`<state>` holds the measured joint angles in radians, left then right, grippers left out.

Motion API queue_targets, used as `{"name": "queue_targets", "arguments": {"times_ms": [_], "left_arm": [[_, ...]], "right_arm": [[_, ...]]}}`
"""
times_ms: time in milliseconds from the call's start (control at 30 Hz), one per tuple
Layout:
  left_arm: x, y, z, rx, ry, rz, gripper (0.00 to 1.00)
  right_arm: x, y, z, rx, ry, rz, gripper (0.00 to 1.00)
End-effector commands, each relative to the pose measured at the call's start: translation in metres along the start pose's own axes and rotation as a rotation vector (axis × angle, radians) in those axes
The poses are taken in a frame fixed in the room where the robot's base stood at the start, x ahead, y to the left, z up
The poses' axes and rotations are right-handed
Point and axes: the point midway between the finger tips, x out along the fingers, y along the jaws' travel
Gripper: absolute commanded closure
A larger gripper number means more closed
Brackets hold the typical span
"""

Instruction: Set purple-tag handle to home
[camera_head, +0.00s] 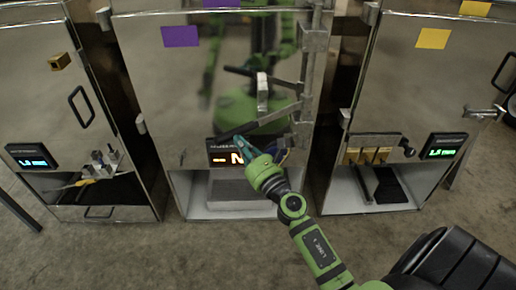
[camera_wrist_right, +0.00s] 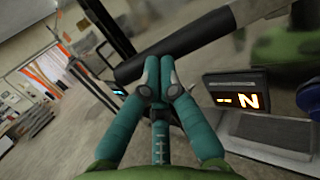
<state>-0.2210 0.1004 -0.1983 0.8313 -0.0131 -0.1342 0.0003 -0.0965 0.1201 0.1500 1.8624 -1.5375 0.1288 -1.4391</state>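A purple tag (camera_head: 180,36) is on the shiny metal front of the middle cabinet. The dark bar handle (camera_head: 258,128) is low on that front, slanting up to the right beside a metal linkage. In the right wrist view the handle (camera_wrist_right: 185,44) crosses just beyond my fingertips. My right gripper (camera_head: 220,142) is at the handle's left, lower end. Its teal fingertips (camera_wrist_right: 165,78) are together with nothing seen between them, against or very near the bar; contact is unclear. A display (camera_head: 227,152) below shows an orange "N", partly hidden by my gripper. My left gripper is not in view.
A left cabinet (camera_head: 30,90) with a lit display and a yellow-tagged right cabinet (camera_head: 430,85) flank the middle one. A metal bracket and linkage (camera_head: 300,100) project right of the handle. The floor in front (camera_head: 150,255) is clear. My green reflection shows in the middle front.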

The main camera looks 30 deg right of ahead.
Motion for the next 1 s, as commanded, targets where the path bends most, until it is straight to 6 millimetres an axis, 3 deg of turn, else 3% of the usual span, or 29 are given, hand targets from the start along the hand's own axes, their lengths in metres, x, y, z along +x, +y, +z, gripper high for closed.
{"name": "queue_targets", "arguments": {"times_ms": [200, 500, 700, 1000], "left_arm": [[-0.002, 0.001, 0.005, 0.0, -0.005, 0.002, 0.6], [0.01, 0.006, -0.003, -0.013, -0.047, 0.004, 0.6], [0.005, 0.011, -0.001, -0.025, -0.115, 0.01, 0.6], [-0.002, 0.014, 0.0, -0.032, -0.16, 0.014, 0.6]], "right_arm": [[0.054, 0.006, -0.009, -0.033, -0.004, -0.186, 1.0], [0.112, -0.004, -0.026, -0.082, -0.004, -0.409, 1.0], [0.137, -0.013, -0.029, -0.096, -0.002, -0.454, 1.0], [0.154, -0.021, -0.03, -0.094, -0.001, -0.455, 1.0]]}}
